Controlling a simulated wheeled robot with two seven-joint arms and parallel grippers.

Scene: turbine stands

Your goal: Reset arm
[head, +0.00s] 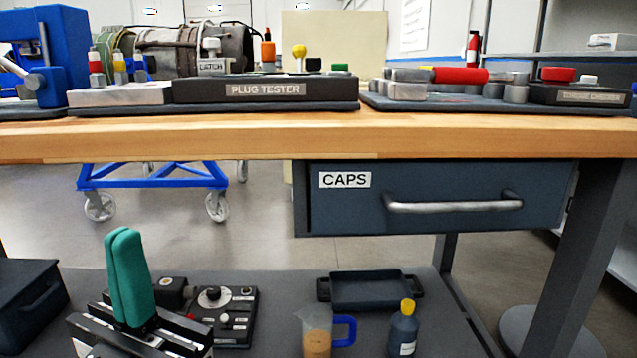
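My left gripper (124,236) is at the lower left of the head view, pointing up, in front of the lower shelf and below the tabletop edge. Its two teal fingers lie side by side with no visible gap and nothing seen between them. It looks shut and empty, apart from the bench and its items. My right gripper is not in view.
A wooden workbench (250,135) spans the view, with a plug tester (265,90) and torque checker (590,96) on it. A closed CAPS drawer (440,175) hangs below. The lower shelf holds a control box (238,318), jug (317,335), bottle (404,332), tray (370,292) and dark case (28,300).

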